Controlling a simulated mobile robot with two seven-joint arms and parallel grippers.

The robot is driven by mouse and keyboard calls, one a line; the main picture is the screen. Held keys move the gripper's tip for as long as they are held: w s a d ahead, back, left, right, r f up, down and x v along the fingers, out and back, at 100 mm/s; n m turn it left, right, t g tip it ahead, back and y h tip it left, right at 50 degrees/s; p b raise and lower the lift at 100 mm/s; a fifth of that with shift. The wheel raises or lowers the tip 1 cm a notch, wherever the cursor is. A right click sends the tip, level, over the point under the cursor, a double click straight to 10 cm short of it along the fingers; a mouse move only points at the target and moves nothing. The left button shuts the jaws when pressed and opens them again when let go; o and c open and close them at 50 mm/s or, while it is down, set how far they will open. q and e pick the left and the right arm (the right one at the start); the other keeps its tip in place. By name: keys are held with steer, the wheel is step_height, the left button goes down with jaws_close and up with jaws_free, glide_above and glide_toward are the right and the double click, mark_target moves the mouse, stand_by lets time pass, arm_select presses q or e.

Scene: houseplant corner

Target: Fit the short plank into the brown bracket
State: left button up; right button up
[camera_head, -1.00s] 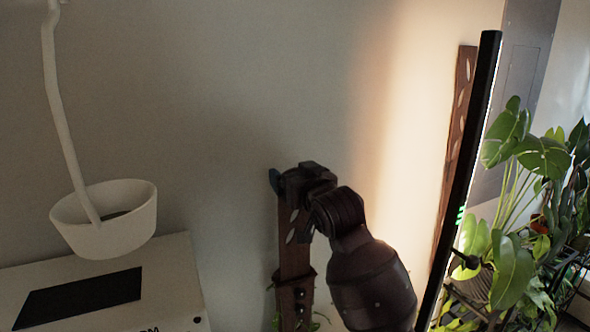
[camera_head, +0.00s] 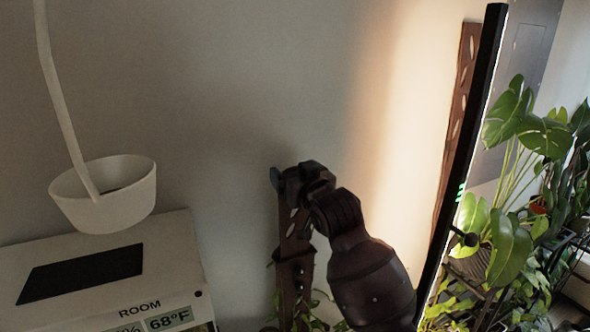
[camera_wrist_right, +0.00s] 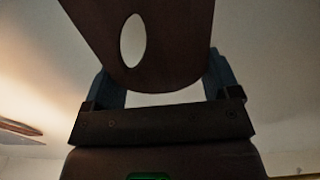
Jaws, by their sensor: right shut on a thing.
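The short plank (camera_head: 293,228) is brown with pale leaf-shaped holes. It stands roughly upright in front of the wall in the head view. My right gripper (camera_head: 283,180) is shut on its upper end; in the right wrist view the plank's rounded end (camera_wrist_right: 165,45) lies between the two fingers. The brown bracket (camera_head: 296,272) is directly below, on the wall. The plank's lower end meets the bracket's top; how deep it sits inside cannot be told. My right arm covers part of the space to the right. My left gripper is not in view.
A white hanging pot (camera_head: 110,215) and a white room meter (camera_head: 165,265) are at left. A black light bar (camera_head: 465,160) stands at right, before a long brown plank (camera_head: 455,130). Leafy plants (camera_head: 515,230) fill the right edge. The wall between is bare.

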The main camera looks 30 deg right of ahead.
arm_select(q)
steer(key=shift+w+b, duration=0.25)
steer(key=shift+b, duration=0.1)
arm_select(e)
steer(key=shift+f, duration=1.05)
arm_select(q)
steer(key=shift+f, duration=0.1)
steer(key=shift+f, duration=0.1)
arm_select(e)
steer(key=o, duration=1.1)
steer(key=shift+s+f, duration=0.1)
arm_select(q)
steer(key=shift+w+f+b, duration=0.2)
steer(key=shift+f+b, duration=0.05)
steer(key=shift+b, duration=0.4)
arm_select(e)
steer(key=s, duration=1)
steer(key=shift+s+a, duration=0.35)
